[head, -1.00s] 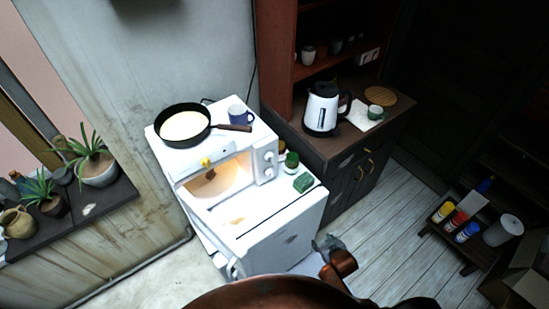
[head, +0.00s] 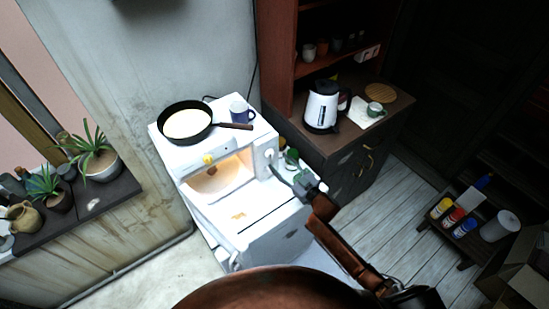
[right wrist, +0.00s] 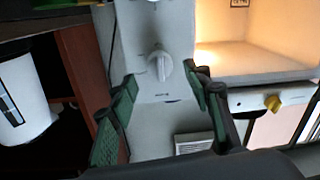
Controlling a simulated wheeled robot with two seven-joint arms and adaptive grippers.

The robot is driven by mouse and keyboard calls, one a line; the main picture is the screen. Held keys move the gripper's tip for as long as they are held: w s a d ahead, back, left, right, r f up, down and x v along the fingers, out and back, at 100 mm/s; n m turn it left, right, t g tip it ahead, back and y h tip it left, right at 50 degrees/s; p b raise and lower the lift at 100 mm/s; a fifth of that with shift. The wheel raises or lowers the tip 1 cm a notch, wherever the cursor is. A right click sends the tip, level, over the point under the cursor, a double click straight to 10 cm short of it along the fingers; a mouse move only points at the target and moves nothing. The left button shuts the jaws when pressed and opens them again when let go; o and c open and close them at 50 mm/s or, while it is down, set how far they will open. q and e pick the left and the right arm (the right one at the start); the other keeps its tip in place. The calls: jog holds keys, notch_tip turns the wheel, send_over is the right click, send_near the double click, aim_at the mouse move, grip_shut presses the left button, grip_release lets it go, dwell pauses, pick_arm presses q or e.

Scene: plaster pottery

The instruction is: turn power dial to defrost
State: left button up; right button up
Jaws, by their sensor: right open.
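A white microwave (head: 222,150) with a lit, open cavity stands on a white appliance. Its control panel faces right of the cavity. One white dial (head: 269,153) shows there in the head view; the lower part of the panel is partly hidden by my gripper. My right gripper (head: 279,172) is open in front of the panel. In the right wrist view the picture is upside down, and a white dial (right wrist: 161,66) with a raised grip bar appears between the green-padded fingers (right wrist: 160,97), apart from them. Part of another dial shows at the top edge. The markings are too small to read. My left gripper is not in view.
A pan (head: 186,122) and a blue mug (head: 240,112) stand on the microwave. A kettle (head: 322,105) stands on the dark cabinet to the right. A yellow knob (head: 208,159) sits above the cavity.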

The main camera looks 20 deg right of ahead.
aim_at(273, 157)
jog(key=shift+x, duration=2.15)
jog(key=shift+d, duration=0.1)
jog(key=shift+c, duration=0.3)
jog(key=c, duration=1.1)
